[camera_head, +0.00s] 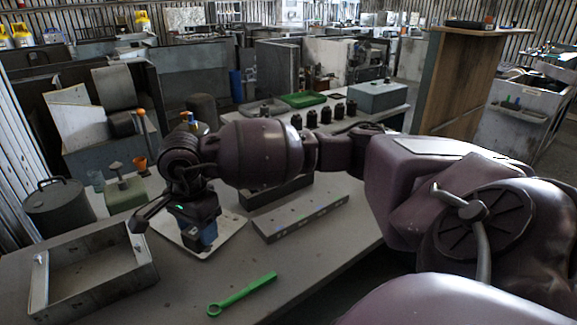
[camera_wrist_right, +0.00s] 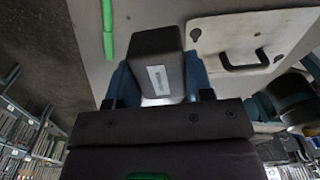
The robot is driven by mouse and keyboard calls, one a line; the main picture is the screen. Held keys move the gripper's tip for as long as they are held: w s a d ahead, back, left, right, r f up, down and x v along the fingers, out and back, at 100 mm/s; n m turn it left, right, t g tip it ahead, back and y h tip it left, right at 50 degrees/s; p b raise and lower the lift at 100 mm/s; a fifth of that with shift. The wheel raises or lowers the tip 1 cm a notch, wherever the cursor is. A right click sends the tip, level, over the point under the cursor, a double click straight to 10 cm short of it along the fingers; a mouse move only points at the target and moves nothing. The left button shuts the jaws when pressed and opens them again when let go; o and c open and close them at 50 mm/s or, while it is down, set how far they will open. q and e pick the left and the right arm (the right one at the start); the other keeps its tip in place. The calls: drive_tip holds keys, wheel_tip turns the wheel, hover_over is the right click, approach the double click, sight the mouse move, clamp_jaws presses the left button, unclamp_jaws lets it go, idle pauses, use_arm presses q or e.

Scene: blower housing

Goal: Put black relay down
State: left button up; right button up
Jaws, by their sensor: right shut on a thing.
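My right gripper (camera_head: 203,236) hangs over the work table (camera_head: 120,215), just above a pale plate (camera_head: 230,229), with its fingers pointing down. In the right wrist view a black relay (camera_wrist_right: 157,62), a dark box with a white label, sits between the blue fingers of the gripper (camera_wrist_right: 157,85). The gripper is shut on it. In the head view I cannot clearly tell the relay from the gripper. Whether its lower end touches anything is hidden. My left gripper is not in view.
A green wrench (camera_head: 243,294) lies in front. An open metal frame (camera_head: 150,272) is at left, a grey bar (camera_head: 302,218) at right. The pale plate has a dark handle (camera_wrist_right: 244,62). Several black parts (camera_head: 325,115) stand on a back table. Bare table surrounds the wrench.

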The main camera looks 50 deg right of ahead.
drive_tip(key=w+d+r+m+p, duration=0.2)
drive_tip(key=d+r+m, duration=0.4)
drive_tip(key=m, duration=1.2)
hover_over(225, 259)
wheel_tip(225, 259, down, 13)
drive_tip(key=shift+r, duration=0.15)
drive_tip(key=shift+f, duration=2.5)
drive_tip(key=shift+f, duration=0.15)
drive_tip(key=o, duration=0.9)
drive_tip(key=shift+c, duration=0.2)
drive_tip(key=shift+o, duration=0.4)
